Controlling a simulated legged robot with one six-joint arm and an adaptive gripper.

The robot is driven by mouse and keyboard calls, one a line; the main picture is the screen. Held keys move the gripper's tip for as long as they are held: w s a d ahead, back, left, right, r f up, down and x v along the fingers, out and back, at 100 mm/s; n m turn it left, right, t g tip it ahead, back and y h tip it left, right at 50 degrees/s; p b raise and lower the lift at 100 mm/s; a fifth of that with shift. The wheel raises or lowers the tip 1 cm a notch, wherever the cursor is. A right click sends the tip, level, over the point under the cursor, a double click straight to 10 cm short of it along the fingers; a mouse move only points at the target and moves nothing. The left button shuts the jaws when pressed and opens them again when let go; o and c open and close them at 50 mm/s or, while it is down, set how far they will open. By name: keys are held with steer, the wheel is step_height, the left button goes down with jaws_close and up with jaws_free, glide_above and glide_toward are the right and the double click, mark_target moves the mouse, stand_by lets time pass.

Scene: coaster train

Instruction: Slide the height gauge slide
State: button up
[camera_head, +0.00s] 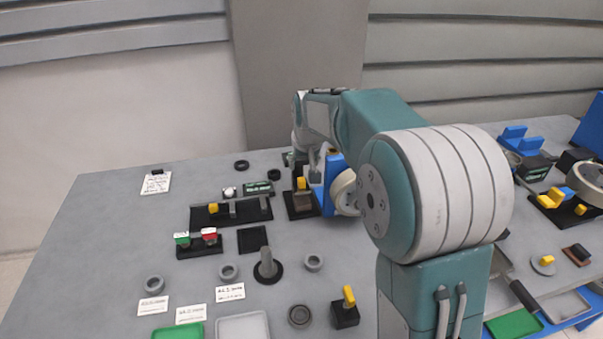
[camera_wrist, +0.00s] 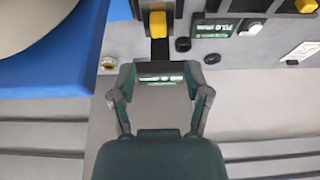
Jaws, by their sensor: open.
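A yellow block (camera_wrist: 157,24) sits on a dark upright bar in the wrist view, beyond my fingertips. It looks like the height gauge slide, but I cannot be sure. In the head view a yellow piece (camera_head: 301,183) stands over a black base (camera_head: 299,210), beside a blue stand. My gripper (camera_wrist: 159,72) is open, with one finger to each side of the bar's lower end and nothing held. A dark plate with green-and-white lettering (camera_wrist: 160,79) shows between the fingers. In the head view my gripper is small and partly hidden by my arm.
A blue stand (camera_head: 328,185) is close beside the yellow piece. A black rail with several levers (camera_head: 232,212) and a base with green and red blocks (camera_head: 199,245) lie to the left. Several grey rings and labels are at the front left. The table's far left is mostly clear.

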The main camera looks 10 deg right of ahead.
steer(key=shift+v, duration=1.85)
steer(key=s+r, duration=0.2)
steer(key=s, duration=0.6)
steer(key=s+r, duration=0.3)
steer(key=s, duration=0.6)
steer(key=s+f, duration=0.2)
steer(key=s, duration=0.5)
steer(key=s+f+t, duration=0.1)
steer(key=s+f, duration=0.1)
steer(key=s, duration=0.6)
steer(key=shift+s+f, duration=0.3)
